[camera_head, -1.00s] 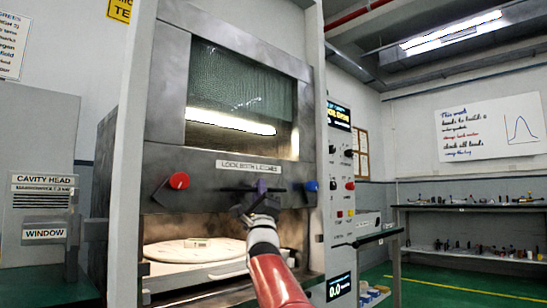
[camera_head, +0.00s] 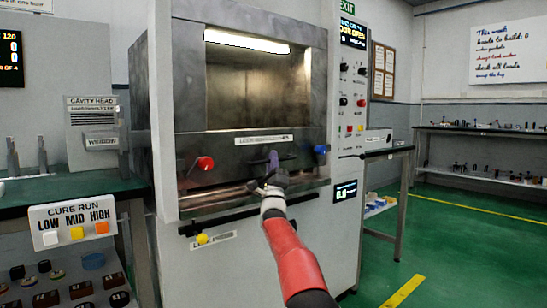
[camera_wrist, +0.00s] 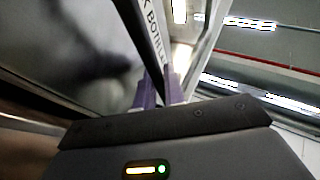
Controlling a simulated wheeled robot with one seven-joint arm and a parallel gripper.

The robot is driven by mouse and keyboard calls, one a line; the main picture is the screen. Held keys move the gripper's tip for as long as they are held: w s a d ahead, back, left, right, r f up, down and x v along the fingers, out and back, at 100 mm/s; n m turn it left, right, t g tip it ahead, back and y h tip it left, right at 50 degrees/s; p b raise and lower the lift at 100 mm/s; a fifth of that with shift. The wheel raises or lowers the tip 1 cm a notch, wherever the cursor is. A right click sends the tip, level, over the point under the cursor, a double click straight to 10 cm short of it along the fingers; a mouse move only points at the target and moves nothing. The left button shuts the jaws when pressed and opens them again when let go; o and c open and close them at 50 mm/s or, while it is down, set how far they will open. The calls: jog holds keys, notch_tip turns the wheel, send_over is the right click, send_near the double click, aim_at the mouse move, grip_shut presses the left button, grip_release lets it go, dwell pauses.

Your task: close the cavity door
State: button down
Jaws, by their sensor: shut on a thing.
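My gripper (camera_head: 272,160), with purple fingers, is shut on the dark bar handle (camera_head: 250,163) at the door's lower middle. In the wrist view the purple fingers (camera_wrist: 160,92) meet at this bar. The turntable is hidden.
A yellow knob (camera_head: 202,239) sits below the sill. A control panel (camera_head: 354,100) stands right of the door. A green bench (camera_head: 70,190) with a cure run button box (camera_head: 75,220) is at left. The green floor (camera_head: 440,245) at right is clear.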

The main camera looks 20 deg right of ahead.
jog(key=c, duration=1.8)
grip_release()
jog(key=shift+o, duration=0.2)
jog(key=shift+s+a+f+b, duration=0.1)
jog(key=shift+s+f+b, duration=0.15)
jog(key=shift+f+b, duration=0.25)
jog(key=b+v, duration=0.2)
jog(key=v, duration=0.4)
jog(key=shift+s+f, duration=0.25)
jog(key=shift+a, duration=0.1)
